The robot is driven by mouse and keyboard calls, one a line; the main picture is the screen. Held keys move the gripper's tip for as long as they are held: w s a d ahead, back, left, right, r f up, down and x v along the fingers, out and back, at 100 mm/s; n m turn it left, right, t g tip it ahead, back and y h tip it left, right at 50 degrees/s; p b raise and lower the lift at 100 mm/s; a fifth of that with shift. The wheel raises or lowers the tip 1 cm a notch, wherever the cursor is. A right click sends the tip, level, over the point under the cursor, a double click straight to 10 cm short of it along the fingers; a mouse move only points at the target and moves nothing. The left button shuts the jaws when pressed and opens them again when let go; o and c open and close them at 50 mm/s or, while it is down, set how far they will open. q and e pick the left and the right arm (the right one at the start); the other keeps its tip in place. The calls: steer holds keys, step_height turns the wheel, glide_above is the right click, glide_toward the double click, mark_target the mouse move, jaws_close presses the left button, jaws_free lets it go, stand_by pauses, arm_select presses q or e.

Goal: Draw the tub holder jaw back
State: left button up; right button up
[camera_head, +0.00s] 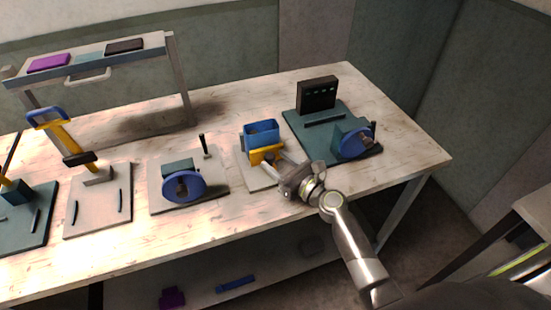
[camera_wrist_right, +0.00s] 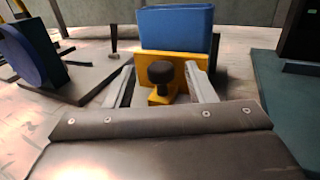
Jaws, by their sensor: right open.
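The tub holder's yellow jaw (camera_head: 262,155) stands upright against the near side of a blue tub (camera_head: 262,134), on a pale base plate (camera_head: 258,178). In the right wrist view the jaw (camera_wrist_right: 203,64) shows below the blue tub (camera_wrist_right: 176,27), with a black knob (camera_wrist_right: 161,73) on its near side. My right gripper (camera_head: 276,163) is at the jaw from the near right. It is open, with one finger on each side of the knob, and gaps show between the fingers and the knob. My left gripper is not in view.
A teal board (camera_head: 300,125) with a black box (camera_head: 317,93) and a blue wheel (camera_head: 354,142) lies to the right. A blue-wheeled fixture (camera_head: 184,186) and a yellow-handled fixture (camera_head: 69,138) stand left. A raised shelf (camera_head: 120,60) is at the back left.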

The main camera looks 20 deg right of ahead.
steer(key=shift+w+a, duration=0.25)
steer(key=shift+w, duration=0.25)
jaws_close()
